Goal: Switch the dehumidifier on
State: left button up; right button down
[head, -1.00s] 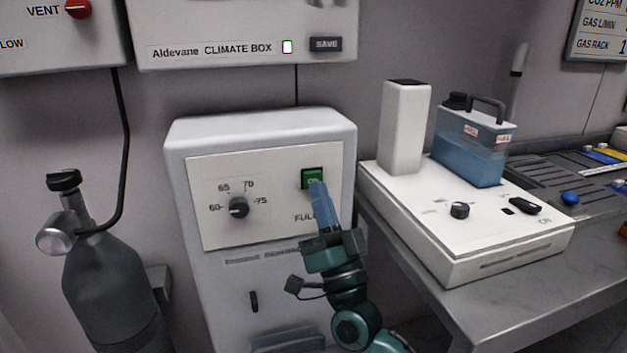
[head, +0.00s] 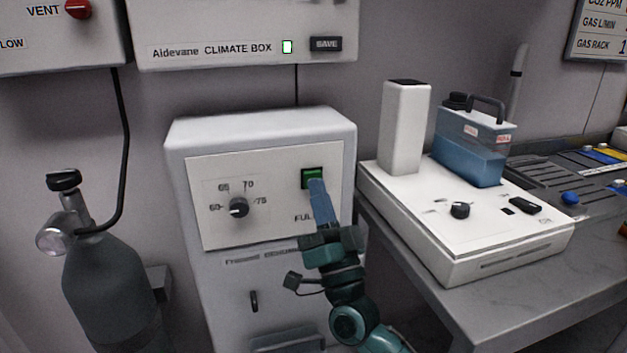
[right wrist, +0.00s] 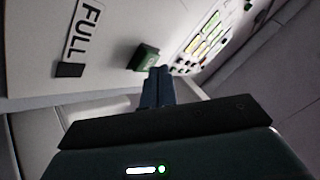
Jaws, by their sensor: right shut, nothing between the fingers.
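The dehumidifier (head: 190,285) is the white cabinet in the middle of the head view, with a dial (head: 239,208) marked 60 to 75 on its panel. A green square button (head: 313,174) sits at the panel's upper right; it also shows in the right wrist view (right wrist: 144,56), standing proud of the panel. My right gripper (head: 316,183) is shut and empty, its blue fingertips at the button's lower edge. In the right wrist view the fingertips (right wrist: 158,74) are right beside the button; I cannot tell whether they touch. The fingers partly cover the FULL label. My left gripper is out of view.
A dark gas cylinder (head: 105,285) stands left of the dehumidifier. A bench at the right holds a white unit (head: 470,255) with a blue liquid tank (head: 470,160). The climate box (head: 240,25) hangs above. The space before the panel is clear apart from my arm.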

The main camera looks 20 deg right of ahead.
jog(key=shift+w, duration=0.45)
dwell(0.6)
jog(key=shift+s, duration=0.15)
jog(key=shift+s+p, duration=0.35)
jog(key=shift+s, duration=0.4)
jog(key=shift+s+d+p, duration=0.1)
jog(key=shift+s+p, duration=0.85)
jog(key=shift+s, duration=1.6)
